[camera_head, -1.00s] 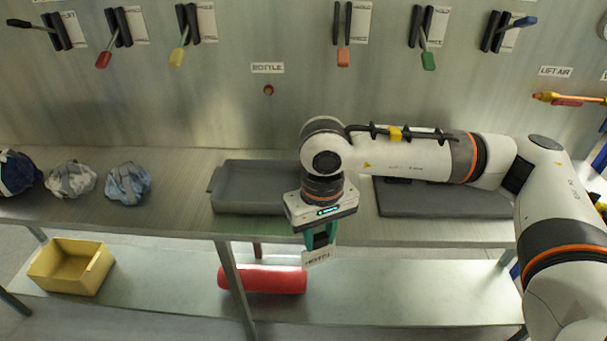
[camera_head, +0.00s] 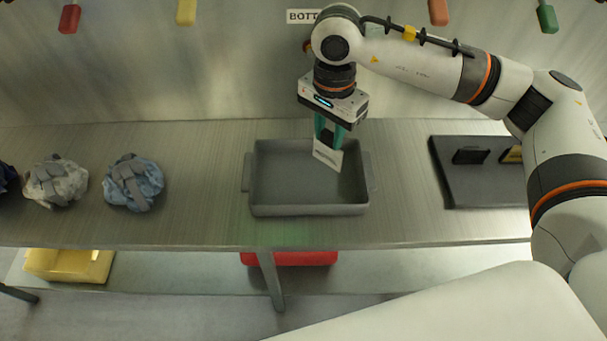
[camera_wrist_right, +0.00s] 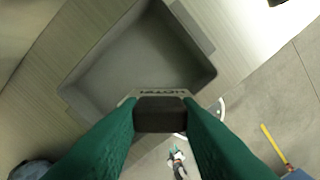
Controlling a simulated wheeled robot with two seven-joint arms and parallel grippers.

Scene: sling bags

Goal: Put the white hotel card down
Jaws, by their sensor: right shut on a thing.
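The white hotel card (camera_head: 327,155) hangs from my right gripper (camera_head: 329,133), which is shut on it. In the head view the card overlaps the right part of the grey tray (camera_head: 307,210); it looks tilted and above the tray floor. In the right wrist view my right gripper (camera_wrist_right: 160,112) has dark pads between green fingers, with the lettered card edge (camera_wrist_right: 163,92) just past them. The empty tray (camera_wrist_right: 190,92) lies beyond the card in that view. I cannot tell the exact gap between card and tray. My left gripper is not in view.
Crumpled grey-white (camera_head: 56,182) and blue (camera_head: 133,183) cloth bundles lie on the bench (camera_head: 200,215) left of the tray. A dark board (camera_head: 480,185) with small parts lies to the right. A yellow bin (camera_head: 70,265) and a red object (camera_head: 290,258) sit on the lower shelf.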

